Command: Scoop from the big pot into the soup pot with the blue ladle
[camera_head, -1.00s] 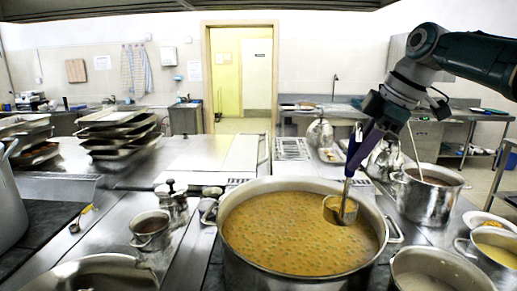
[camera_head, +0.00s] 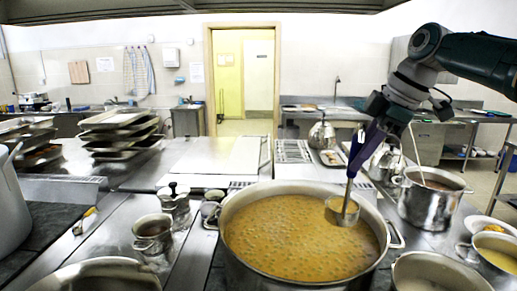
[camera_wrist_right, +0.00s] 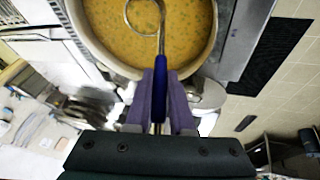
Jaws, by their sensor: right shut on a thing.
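The big pot (camera_head: 231,262) stands front centre in the head view, full of orange-brown soup with green bits. My right gripper (camera_head: 361,148) is above its right rear side, shut on the blue handle of the ladle (camera_head: 342,212). The ladle hangs steeply, with its metal bowl at the soup surface near the pot's right side; its contents are unclear. In the right wrist view, the purple fingers (camera_wrist_right: 162,105) clasp the blue handle, and the round bowl (camera_wrist_right: 145,14) shows over the soup. My left gripper is not in view. I cannot tell which smaller pot is the soup pot.
A steel pot (camera_head: 428,205) with a utensil stands right of the big pot. Another pot (camera_head: 402,277) is at the front right, and one with yellow contents (camera_head: 497,258) at the right edge. Small pots (camera_head: 152,232) stand left.

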